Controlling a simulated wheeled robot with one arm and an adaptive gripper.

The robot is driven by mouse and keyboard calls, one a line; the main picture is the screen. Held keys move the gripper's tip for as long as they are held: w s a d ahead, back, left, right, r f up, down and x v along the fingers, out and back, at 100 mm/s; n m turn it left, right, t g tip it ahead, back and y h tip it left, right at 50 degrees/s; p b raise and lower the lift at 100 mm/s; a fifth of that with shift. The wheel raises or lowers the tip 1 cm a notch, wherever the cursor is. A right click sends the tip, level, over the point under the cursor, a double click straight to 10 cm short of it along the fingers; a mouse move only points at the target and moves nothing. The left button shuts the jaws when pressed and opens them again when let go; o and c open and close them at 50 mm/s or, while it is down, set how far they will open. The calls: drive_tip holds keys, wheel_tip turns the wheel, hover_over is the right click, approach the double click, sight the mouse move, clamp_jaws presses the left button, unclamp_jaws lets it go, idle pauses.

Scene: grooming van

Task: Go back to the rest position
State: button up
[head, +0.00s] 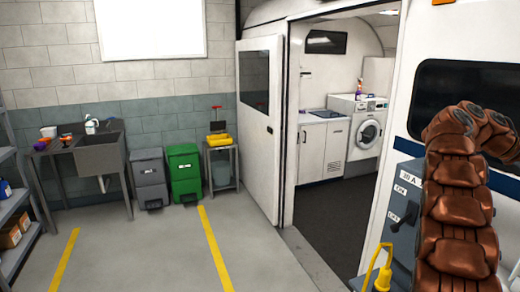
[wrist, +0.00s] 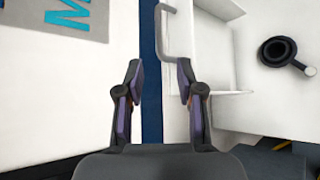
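My gripper (wrist: 159,82) shows in the wrist view with its two fingers well apart and nothing between them. It faces a white surface with a dark blue stripe (wrist: 151,50) running up between the fingers. In the head view my copper-brown jointed arm rises at the right, in front of the white van side. The gripper itself cannot be made out in the head view.
The van's door (head: 259,120) stands open, with a washing machine (head: 366,138) inside. A blue-grey cabinet (head: 398,215) and yellow handle (head: 378,265) are near my arm. A sink (head: 101,155), grey bin (head: 150,180) and green bin (head: 184,174) line the wall. Floor between is clear.

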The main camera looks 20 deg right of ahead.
drive_tip(key=w+a+f+n+t, duration=0.15)
drive_tip(key=w+a, duration=0.25)
drive_tip(key=a, duration=0.4)
drive_tip(key=w+a+f+n+t, duration=0.1)
drive_tip(key=w+a+f+t, duration=0.2)
drive_tip(key=w+a, duration=0.3)
drive_tip(key=a+f+t+y, duration=0.1)
drive_tip(key=a+f, duration=0.1)
drive_tip(key=a, duration=0.4)
drive_tip(key=a+f+y+b, duration=0.1)
drive_tip(key=a+f, duration=0.1)
drive_tip(key=a, duration=0.3)
drive_tip(key=a+f+t+y, duration=0.1)
drive_tip(key=a+f, duration=0.2)
drive_tip(key=a, duration=0.3)
drive_tip(key=s+a+f+y, duration=0.2)
drive_tip(key=s+a+f, duration=0.3)
drive_tip(key=a, duration=0.5)
drive_tip(key=s+a+f+y, duration=0.1)
drive_tip(key=s+a+f, duration=0.4)
drive_tip(key=a, duration=0.6)
drive_tip(key=s+a+f+y, duration=0.2)
drive_tip(key=s+a+f, duration=0.3)
drive_tip(key=s+a, duration=0.4)
drive_tip(key=shift+a+t+y+b, duration=0.35)
drive_tip(key=shift+a+b, duration=0.1)
drive_tip(key=shift+a, duration=0.25)
drive_tip(key=shift+d, duration=0.1)
